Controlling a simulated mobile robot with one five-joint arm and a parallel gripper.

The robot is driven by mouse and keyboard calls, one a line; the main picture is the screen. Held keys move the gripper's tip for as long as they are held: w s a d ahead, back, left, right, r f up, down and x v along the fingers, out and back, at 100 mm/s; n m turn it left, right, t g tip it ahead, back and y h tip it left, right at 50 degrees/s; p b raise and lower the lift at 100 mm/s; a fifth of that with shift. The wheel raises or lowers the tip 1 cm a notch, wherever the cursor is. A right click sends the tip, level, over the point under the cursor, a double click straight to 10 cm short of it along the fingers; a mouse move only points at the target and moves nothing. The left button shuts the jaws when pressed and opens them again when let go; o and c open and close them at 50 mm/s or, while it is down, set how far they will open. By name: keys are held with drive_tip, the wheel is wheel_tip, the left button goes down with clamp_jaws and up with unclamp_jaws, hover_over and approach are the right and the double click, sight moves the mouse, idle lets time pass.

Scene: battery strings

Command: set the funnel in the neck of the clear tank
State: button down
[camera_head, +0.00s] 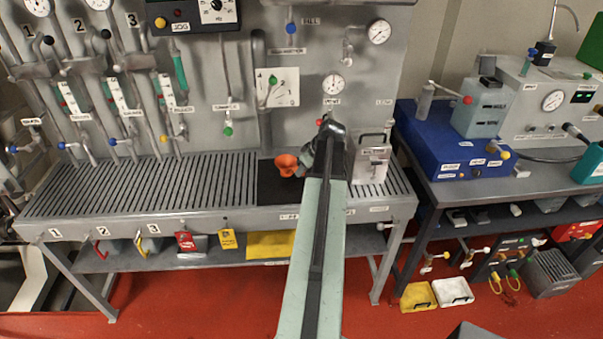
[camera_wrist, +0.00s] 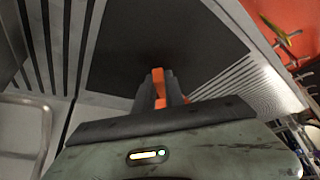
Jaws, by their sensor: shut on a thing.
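The orange funnel (camera_head: 287,165) is held just above the black mat on the slatted bench. My gripper (camera_head: 304,161) is shut on it; in the wrist view my gripper (camera_wrist: 160,92) has a strip of the orange funnel (camera_wrist: 158,76) between its dark fingers. Most of the funnel is hidden there. A pale, see-through tank with a handle and label (camera_head: 371,163) stands on the bench to the right of my gripper, apart from the funnel. It looks like the clear tank; its neck is not clear to see.
The black mat (camera_head: 272,191) is bare below the funnel. Behind are gauges, valves and pipes on a grey panel (camera_head: 300,60). A blue box (camera_head: 450,150) and a pale bluish tank (camera_head: 482,106) stand on the right-hand bench. The slatted top (camera_head: 150,187) is clear at left.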

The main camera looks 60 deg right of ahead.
drive_tip(key=c, duration=1.4)
unclamp_jaws()
drive_tip(key=shift+f, duration=0.1)
drive_tip(key=shift+c, duration=0.2)
drive_tip(key=shift+r+p, duration=0.4)
drive_tip(key=shift+p, duration=0.05)
drive_tip(key=d+p+v, duration=0.1)
drive_tip(key=p+v, duration=0.9)
drive_tip(key=v, duration=0.1)
drive_tip(key=shift+s+a+r, duration=0.2)
drive_tip(key=shift+a, duration=0.3)
